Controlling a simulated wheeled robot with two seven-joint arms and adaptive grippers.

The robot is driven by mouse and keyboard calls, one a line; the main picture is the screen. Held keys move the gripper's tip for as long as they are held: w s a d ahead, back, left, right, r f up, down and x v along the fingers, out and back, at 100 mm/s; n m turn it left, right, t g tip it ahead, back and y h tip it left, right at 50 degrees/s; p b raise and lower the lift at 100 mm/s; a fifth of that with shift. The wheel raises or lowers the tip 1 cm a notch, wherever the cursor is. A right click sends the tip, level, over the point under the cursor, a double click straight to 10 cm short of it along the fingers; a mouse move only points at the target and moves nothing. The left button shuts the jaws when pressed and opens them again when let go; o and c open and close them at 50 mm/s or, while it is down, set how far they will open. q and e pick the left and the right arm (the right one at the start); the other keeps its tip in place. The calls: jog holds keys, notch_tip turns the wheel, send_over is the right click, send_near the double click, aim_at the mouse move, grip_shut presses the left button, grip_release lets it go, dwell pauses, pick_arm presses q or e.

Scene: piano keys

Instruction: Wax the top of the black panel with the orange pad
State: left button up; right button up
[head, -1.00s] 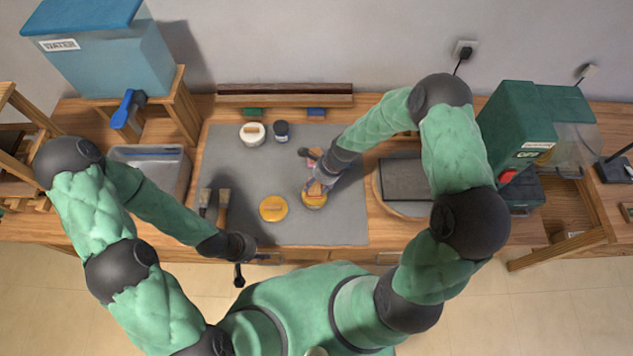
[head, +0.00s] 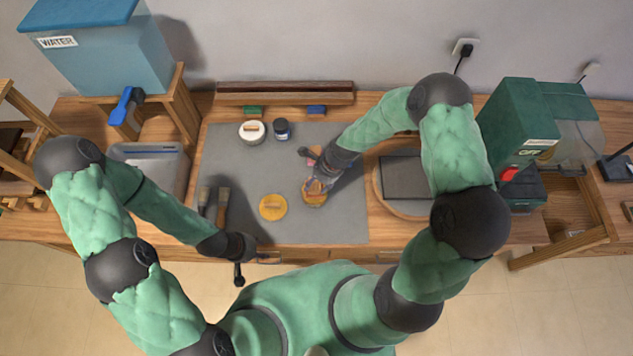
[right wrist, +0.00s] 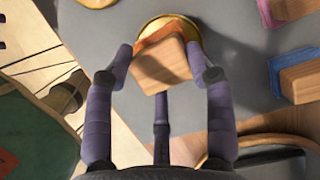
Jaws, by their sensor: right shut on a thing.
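The orange pad (right wrist: 160,55) has a wooden block handle with an orange underside. My right gripper (right wrist: 162,62) is shut on that block. The pad is over a round yellow tin (right wrist: 197,28), and I cannot tell if they touch. In the head view my right gripper (head: 316,186) hides most of the pad and part of the tin. The black panel (head: 405,178) lies flat on a round wooden disc, right of the right gripper and apart from it. My left gripper (head: 239,274) hangs at the table's front edge, away from these things; its fingers are too small to read.
A yellow disc (head: 273,207), brushes (head: 222,205), a white jar (head: 252,133) and a dark jar (head: 282,130) are on the grey mat (head: 245,170). Pink (right wrist: 290,8) and blue (right wrist: 298,75) pads lie near the right gripper. A green machine (head: 517,135) stands right of the panel.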

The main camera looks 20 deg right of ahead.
aim_at(317, 184)
jog(key=shift+f, duration=0.4)
dwell(0.3)
dwell(1.0)
jog(key=shift+r+p, duration=2.95)
jog(key=shift+r, duration=0.6)
jog(key=shift+f, duration=0.15)
